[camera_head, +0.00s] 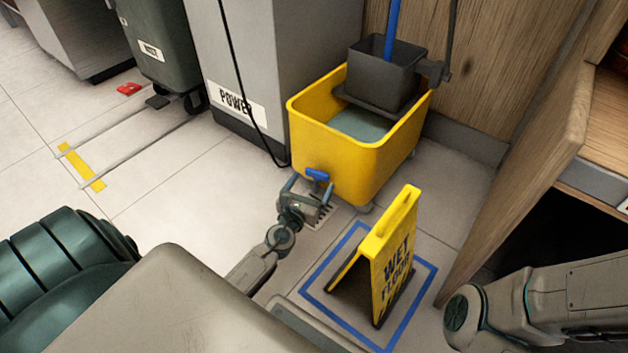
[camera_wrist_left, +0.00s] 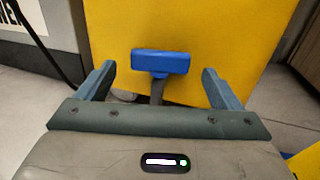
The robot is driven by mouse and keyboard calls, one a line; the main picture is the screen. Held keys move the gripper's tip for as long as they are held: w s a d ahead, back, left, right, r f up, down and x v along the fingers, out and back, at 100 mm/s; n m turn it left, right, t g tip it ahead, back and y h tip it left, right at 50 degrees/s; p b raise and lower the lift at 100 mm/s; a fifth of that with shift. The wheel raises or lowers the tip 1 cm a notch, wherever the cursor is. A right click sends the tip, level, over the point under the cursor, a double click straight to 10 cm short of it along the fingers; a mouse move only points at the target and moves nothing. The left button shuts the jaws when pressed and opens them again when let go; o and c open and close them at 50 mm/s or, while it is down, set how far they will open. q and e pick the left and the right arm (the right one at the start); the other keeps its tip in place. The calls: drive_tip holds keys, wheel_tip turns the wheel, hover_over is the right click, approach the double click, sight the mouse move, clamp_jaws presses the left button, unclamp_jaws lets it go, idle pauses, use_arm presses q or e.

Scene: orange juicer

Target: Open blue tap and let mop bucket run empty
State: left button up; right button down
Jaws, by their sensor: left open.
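The yellow mop bucket (camera_head: 340,158) stands on the tiled floor with greyish water (camera_head: 360,124) in it. A dark wringer (camera_head: 383,75) with a blue mop handle (camera_head: 392,28) sits at its back. The blue tap (camera_head: 318,175) is low on the bucket's front wall. My left gripper (camera_head: 307,188) is open at the tap. In the left wrist view the blue tap handle (camera_wrist_left: 160,62) lies crosswise between the open fingers (camera_wrist_left: 160,85), with gaps at both sides. I see no water flowing. My right gripper is out of view.
A yellow wet floor sign (camera_head: 393,255) stands inside a blue floor square (camera_head: 330,257), right of my left arm. A grey cabinet marked POWER (camera_head: 237,104) with a black cable stands left of the bucket. A wooden panel (camera_head: 520,175) is at right.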

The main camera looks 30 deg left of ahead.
use_arm(q)
drive_tip(key=shift+w+a, duration=0.2)
drive_tip(key=shift+w, duration=0.9)
